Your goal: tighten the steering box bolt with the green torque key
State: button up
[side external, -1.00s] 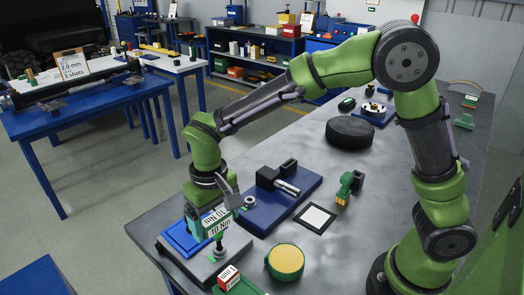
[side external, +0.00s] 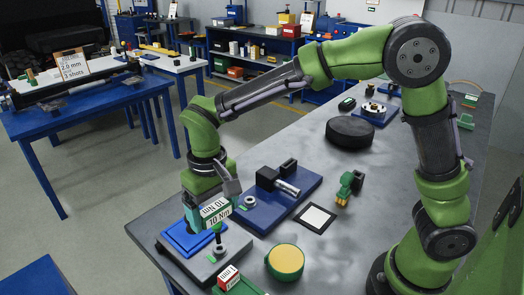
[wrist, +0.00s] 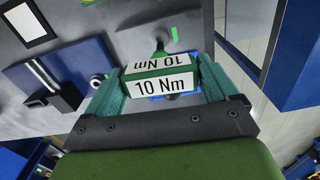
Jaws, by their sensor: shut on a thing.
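My gripper (wrist: 163,85) is shut on the green torque key (wrist: 163,82), whose white labels read 10 Nm. In the side view the key (side external: 217,213) is held roughly upright over the grey base plate (side external: 203,268) of the steering box. Its thin dark shank points down at the round bolt spot (side external: 219,251); I cannot tell whether the tip is seated on the bolt. The blue part of the steering box (side external: 183,238) is to the left of the key.
A blue fixture with a metal cylinder (side external: 288,188) lies behind. A yellow-topped green round (side external: 285,259) and a red-and-white box on a green holder (side external: 228,278) are near the front edge. A white square with a black border (side external: 315,217) and a green-yellow tool (side external: 348,186) lie to the right.

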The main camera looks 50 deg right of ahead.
jog(key=shift+r, duration=2)
jog(key=n, duration=0.4)
jog(key=shift+n, duration=1)
jog(key=shift+n, duration=1.1)
jog(key=n, duration=0.4)
